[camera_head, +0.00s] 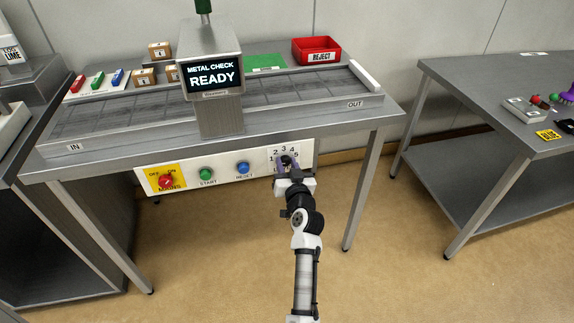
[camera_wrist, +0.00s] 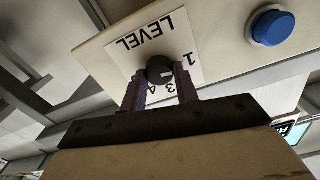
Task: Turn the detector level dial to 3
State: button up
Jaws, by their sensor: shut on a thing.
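The detector level dial (camera_wrist: 160,70) is a black round knob on a white plate (camera_wrist: 176,40) marked LEVEL. My gripper (camera_wrist: 161,85) is shut on the dial, with one purple finger on each side. In the wrist view a small light mark shows on the knob's lower right side, roughly between the 1 and the 3; I cannot tell exactly which number it points to. The 2 and 5 are not clear there.
Left of the dial on the same front panel are a blue RESET button (camera_head: 243,168), a green START button (camera_head: 207,174) and a red MAINS switch (camera_head: 166,181). The metal detector (camera_head: 212,60) above reads READY. A second table (camera_head: 480,100) stands right; floor between is clear.

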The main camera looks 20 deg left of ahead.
jog(key=m, duration=0.4)
jog(key=shift+d+m+p, duration=0.15)
jog(key=shift+m+p, duration=0.15)
jog(key=m+p, duration=0.1)
jog(key=m, duration=0.2)
jog(key=shift+m, duration=0.3)
jog(key=m+p, duration=0.1)
jog(key=m, duration=0.3)
jog(key=shift+w, duration=0.1)
jog(key=shift+f+m+p, duration=0.1)
jog(key=shift+m+p, duration=0.6)
jog(key=shift+m, duration=1)
jog(key=o, duration=1)
